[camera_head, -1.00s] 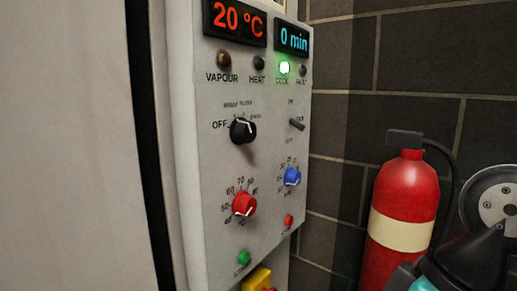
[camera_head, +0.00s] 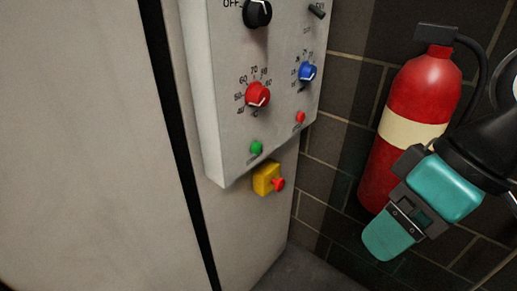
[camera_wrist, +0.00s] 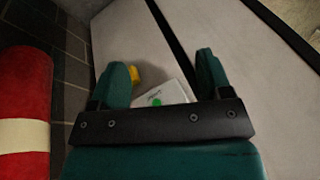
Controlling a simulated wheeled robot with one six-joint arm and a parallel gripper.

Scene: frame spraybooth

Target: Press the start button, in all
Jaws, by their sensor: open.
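The control panel (camera_head: 225,110) is a pale box on the booth's side. A small green button (camera_head: 256,147) sits low on its front, with a small red button (camera_head: 300,117) up and to its right. The green button's label is too small to read in the head view. My teal gripper (camera_head: 390,236) is right of the panel, apart from it, in front of the extinguisher. In the wrist view my gripper (camera_wrist: 161,66) is open and empty. The green button (camera_wrist: 155,102) shows there between the fingers, near the palm bar, with part of the panel hidden.
A yellow box with a red knob (camera_head: 267,179) juts out below the panel. Red (camera_head: 257,95), blue (camera_head: 308,71) and black (camera_head: 258,12) knobs stand out above the green button. A red fire extinguisher (camera_head: 403,120) stands right, against the dark brick wall (camera_head: 345,150).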

